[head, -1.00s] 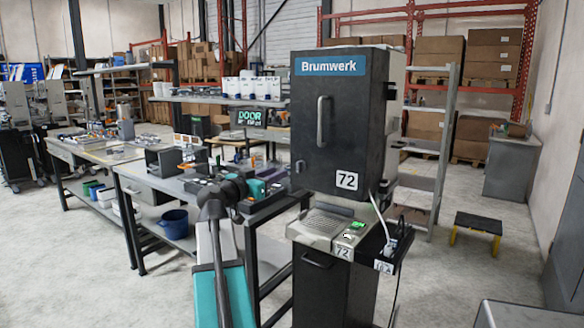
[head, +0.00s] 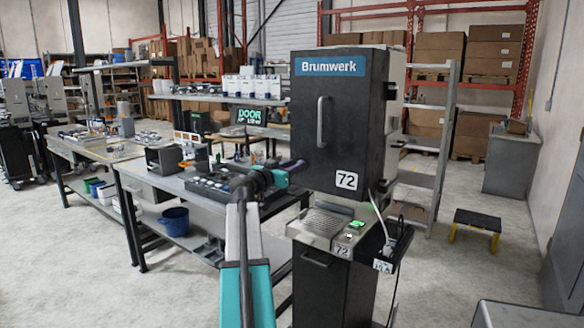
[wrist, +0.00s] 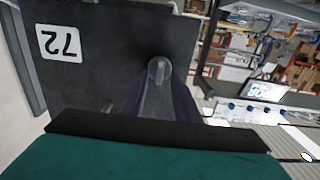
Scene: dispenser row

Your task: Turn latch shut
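The latch (wrist: 159,69) is a small round grey knob with a raised grip bar, on the dark door face in the wrist view. The dark Brumwerk cabinet (head: 335,120), marked 72, stands right of centre in the head view, its door looking closed. My gripper (head: 290,166) reaches the door's lower left edge there and covers the latch. In the wrist view, its two dark fingers (wrist: 158,95) are apart, one on each side below the latch, with a gap between them. I cannot tell whether they touch it.
A vertical handle (head: 322,122) is on the cabinet door. A panel with a green light (head: 357,224) sits below. A workbench (head: 165,178) with trays stands left, close to my arm. A screen (head: 250,117) reads DOOR. Floor at right is open, with a step stool (head: 477,222).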

